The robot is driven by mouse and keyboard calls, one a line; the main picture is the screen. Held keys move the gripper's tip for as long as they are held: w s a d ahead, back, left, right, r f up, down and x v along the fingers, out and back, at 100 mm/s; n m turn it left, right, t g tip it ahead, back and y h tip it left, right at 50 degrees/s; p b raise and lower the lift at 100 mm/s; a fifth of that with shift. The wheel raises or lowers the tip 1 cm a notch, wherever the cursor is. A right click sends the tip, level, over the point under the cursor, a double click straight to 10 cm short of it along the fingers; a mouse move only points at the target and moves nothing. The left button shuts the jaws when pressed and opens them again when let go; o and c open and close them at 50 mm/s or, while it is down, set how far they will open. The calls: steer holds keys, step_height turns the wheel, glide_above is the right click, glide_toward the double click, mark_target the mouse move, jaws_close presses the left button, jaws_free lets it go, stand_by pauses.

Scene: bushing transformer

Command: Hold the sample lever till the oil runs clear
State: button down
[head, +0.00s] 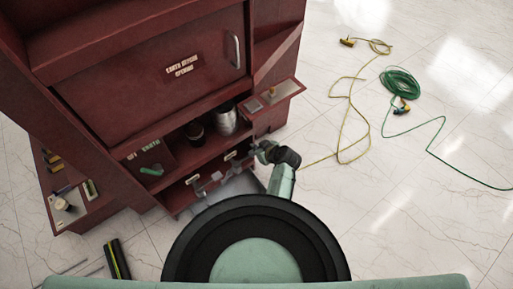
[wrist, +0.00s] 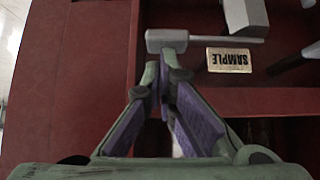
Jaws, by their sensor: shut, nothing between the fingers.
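The SAMPLE label (wrist: 229,60) shows upside down in the wrist view, on the dark red cabinet. Beside it is the grey sample lever (wrist: 167,40), a thin rod with a block-shaped end. My gripper (wrist: 160,80) is shut and empty, its fingertips just below the lever's block end; whether they touch it I cannot tell. In the head view my gripper (head: 259,150) is at the front of the cabinet's lower shelf, near the grey valve fittings (head: 204,185). I see no oil flow in either view.
A metal can (head: 225,118) and a dark jar (head: 194,131) stand on the shelf. A small hinged tray (head: 272,97) juts out at the right. A green cable coil (head: 400,83) and a yellow cable (head: 352,110) lie on the pale floor. Open floor lies right.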

steer(key=f+b, duration=0.1)
steer(key=f+m+y+b, duration=0.1)
steer(key=b, duration=0.1)
steer(key=d+f+g+y+b, duration=0.1)
steer(key=b, duration=0.1)
steer(key=shift+w+f, duration=0.25)
steer(key=shift+w, duration=0.15)
steer(key=shift+s+f+m+g+y+b, duration=0.1)
steer(key=shift+f+m+g+y+b, duration=0.35)
steer(key=shift+f+b, duration=0.45)
steer(key=shift+r, duration=0.25)
stand_by(1.5)
